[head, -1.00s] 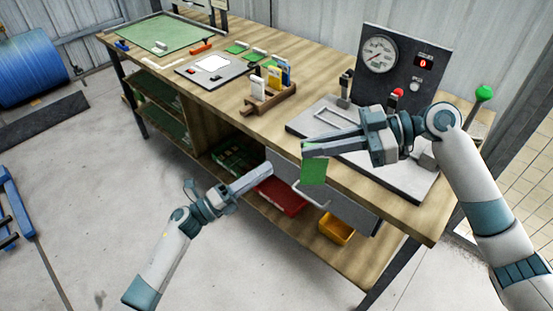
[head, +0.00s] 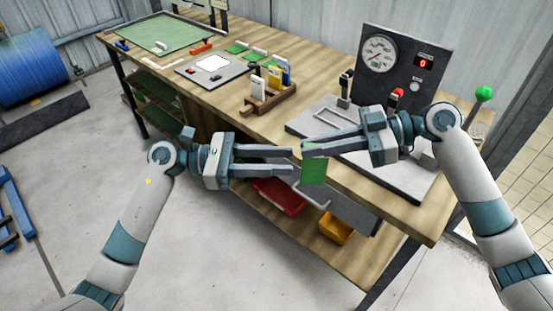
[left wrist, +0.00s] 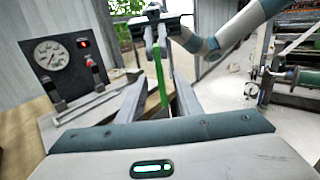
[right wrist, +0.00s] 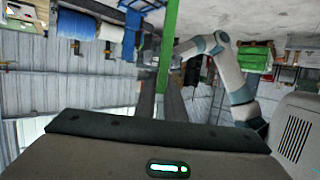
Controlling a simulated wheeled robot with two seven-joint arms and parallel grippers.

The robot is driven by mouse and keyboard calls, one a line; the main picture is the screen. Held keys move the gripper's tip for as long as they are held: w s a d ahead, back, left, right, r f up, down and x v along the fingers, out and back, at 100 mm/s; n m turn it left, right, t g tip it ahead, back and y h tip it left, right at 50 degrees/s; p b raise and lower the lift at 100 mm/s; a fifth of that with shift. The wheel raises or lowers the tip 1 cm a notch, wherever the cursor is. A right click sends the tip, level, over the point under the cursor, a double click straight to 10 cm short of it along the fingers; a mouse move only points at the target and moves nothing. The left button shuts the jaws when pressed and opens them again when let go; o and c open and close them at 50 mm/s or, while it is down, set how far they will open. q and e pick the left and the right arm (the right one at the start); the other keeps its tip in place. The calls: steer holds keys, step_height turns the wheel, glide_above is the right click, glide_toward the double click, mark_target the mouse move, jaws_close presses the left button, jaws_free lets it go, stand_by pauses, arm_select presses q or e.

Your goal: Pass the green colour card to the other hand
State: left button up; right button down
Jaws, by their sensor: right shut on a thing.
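The green colour card (head: 314,172) hangs below the fingertips of my right gripper (head: 312,150), which is shut on its upper part. The card is held over the front edge of the bench. It shows edge-on as a green strip in the left wrist view (left wrist: 160,78) and in the right wrist view (right wrist: 168,45). My left gripper (head: 291,162) is open and empty, its fingers pointing right at the card. In the left wrist view the card stands between and beyond the open fingers (left wrist: 158,100). A small gap shows between the left fingertips and the card in the head view.
The wooden bench (head: 330,250) carries a card rack (head: 268,98) with several cards and a gauge panel (head: 395,65) at right. A red bin (head: 280,196) and a yellow bin (head: 336,229) sit on the lower shelf.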

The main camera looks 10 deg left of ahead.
mark_target(328, 161)
arm_select(q)
steer(key=shift+w+d, duration=0.15)
steer(key=shift+d, duration=1.85)
steer(key=shift+w+d, duration=0.2)
steer(key=shift+d, duration=1.75)
steer(key=shift+w+d, duration=0.15)
steer(key=shift+d, duration=1.85)
jaws_close()
arm_select(e)
steer(key=c, duration=1.8)
jaws_free()
steer(key=shift+o, duration=0.2)
steer(key=shift+d, duration=0.15)
steer(key=v, duration=1.1)
steer(key=shift+d+r, duration=0.15)
steer(key=shift+d, duration=0.2)
